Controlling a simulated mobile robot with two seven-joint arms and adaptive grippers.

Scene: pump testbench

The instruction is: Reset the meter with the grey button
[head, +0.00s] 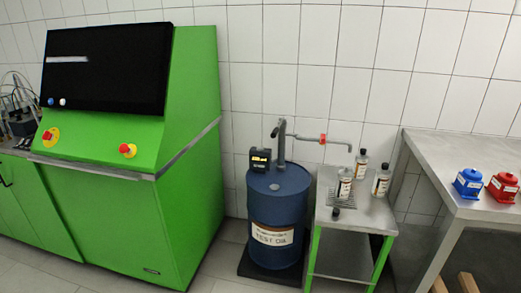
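A small dark meter (260,160) with a lit yellowish display is mounted at the top left of a blue oil drum (276,212) labelled as test oil. The display's digits are too small to read. Its grey button is too small to make out. Neither of my grippers is in view.
A green test console (185,120) with a black screen (105,68) and red buttons stands left of the drum. A metal side table (375,215) right of the drum holds several bottles. A steel bench (450,160) carries a blue pump (467,183) and a red one (503,187). Floor shows before the drum.

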